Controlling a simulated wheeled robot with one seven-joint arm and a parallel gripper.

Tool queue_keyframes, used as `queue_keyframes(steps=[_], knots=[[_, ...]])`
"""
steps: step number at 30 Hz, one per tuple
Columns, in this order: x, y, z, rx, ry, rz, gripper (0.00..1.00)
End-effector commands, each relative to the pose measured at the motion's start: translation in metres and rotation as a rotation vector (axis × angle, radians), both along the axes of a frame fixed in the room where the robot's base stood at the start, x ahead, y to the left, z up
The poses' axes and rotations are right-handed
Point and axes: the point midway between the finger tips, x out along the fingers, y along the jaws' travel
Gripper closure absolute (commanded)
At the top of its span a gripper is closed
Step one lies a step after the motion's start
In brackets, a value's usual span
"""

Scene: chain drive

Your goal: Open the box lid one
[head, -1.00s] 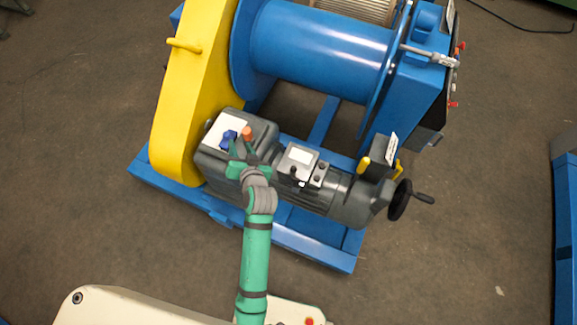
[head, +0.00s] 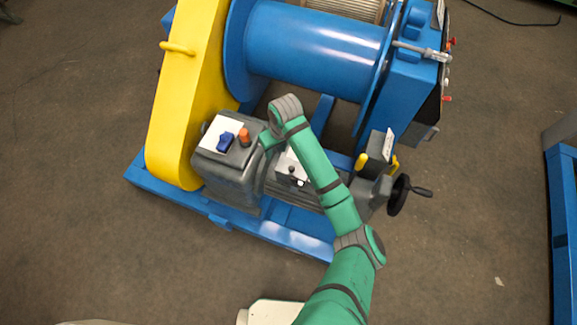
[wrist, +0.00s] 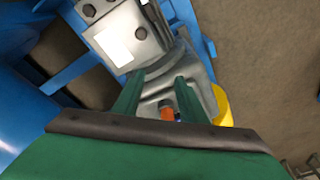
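Several grey housings sit on the blue winch frame; none is clearly marked as box lid one. A grey box (head: 228,178) has a white plate, a blue switch (head: 226,142) and an orange knob (head: 244,137). A small grey box (head: 291,178) with a white face is partly hidden by my arm; a white-labelled box shows in the wrist view (wrist: 120,45). A dark box (head: 376,152) with yellow handles stands further right. My gripper (head: 266,146) is just right of the orange knob. In the wrist view my gripper (wrist: 160,80) has its fingers apart, with nothing between them.
A tall yellow cover (head: 185,90) stands left and a blue drum (head: 310,50) behind. A black handwheel (head: 398,195) juts out at right. A blue frame (head: 562,215) stands at the far right. Open floor (head: 480,160) lies between.

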Motion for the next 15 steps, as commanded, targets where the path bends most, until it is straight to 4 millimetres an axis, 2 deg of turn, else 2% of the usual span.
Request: queue_keyframes(steps=[1, 3, 6, 11, 15], knots=[[0.000, -0.021, 0.001, -0.047, 0.024, 0.000, 0.62], [-0.002, -0.040, 0.002, -0.094, 0.055, 0.001, 0.62], [-0.006, -0.057, 0.003, -0.133, 0.085, 0.001, 0.62], [-0.008, -0.064, -0.004, -0.148, 0.099, -0.002, 0.62], [-0.008, -0.064, -0.021, -0.148, 0.099, -0.002, 0.62]])
